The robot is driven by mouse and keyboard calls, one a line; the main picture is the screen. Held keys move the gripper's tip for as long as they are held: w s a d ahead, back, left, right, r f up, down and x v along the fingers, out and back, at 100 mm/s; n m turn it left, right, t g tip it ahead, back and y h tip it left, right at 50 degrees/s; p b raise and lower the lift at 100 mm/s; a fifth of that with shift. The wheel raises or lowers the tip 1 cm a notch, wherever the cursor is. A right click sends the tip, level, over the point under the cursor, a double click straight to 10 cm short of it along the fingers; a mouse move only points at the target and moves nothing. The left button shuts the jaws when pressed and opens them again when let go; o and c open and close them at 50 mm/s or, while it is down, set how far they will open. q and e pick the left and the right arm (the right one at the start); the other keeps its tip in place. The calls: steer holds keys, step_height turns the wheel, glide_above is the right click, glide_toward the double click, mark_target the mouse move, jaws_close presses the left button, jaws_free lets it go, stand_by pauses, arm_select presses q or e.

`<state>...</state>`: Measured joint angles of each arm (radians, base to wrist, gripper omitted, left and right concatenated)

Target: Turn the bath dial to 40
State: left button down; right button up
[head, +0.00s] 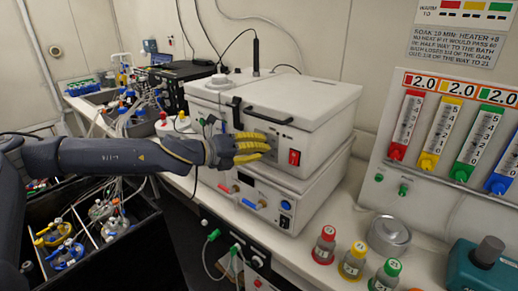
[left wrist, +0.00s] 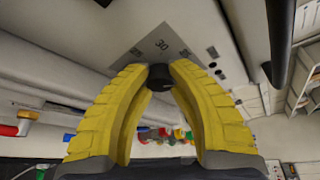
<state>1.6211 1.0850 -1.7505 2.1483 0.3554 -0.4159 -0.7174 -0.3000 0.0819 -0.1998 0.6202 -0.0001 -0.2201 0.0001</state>
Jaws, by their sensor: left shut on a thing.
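The bath is the white lidded box (head: 312,152) on the bench in the head view, with a grey control panel on its front. The bath dial (left wrist: 159,77) is a dark round knob on that panel, seen in the left wrist view. The number 30 (left wrist: 162,44) is printed by it; I cannot make out a pointer or a 40. My left gripper (head: 254,147) has yellow ribbed fingers and is at the panel. In the left wrist view its fingertips (left wrist: 159,70) are closed on the dial from both sides. In the head view the fingers hide the dial. My right gripper is not in view.
A red switch (head: 294,157) is right of the fingers. A second white unit (head: 270,196) with a blue knob stands beneath the bath. A black lid handle (head: 250,115) is just above my gripper. Capped bottles (head: 353,261) stand at front right, and coloured gauges (head: 436,133) are on the right.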

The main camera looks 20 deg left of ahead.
arm_select(q)
steer(key=shift+r+m+y, duration=0.1)
steer(key=shift+m+y, duration=0.3)
steer(key=shift+m, duration=0.1)
steer(key=shift+w, duration=0.1)
stand_by(0.3)
steer(key=c, duration=1.1)
jaws_free()
steer(key=shift+v, duration=6.05)
steer(key=shift+d, duration=0.1)
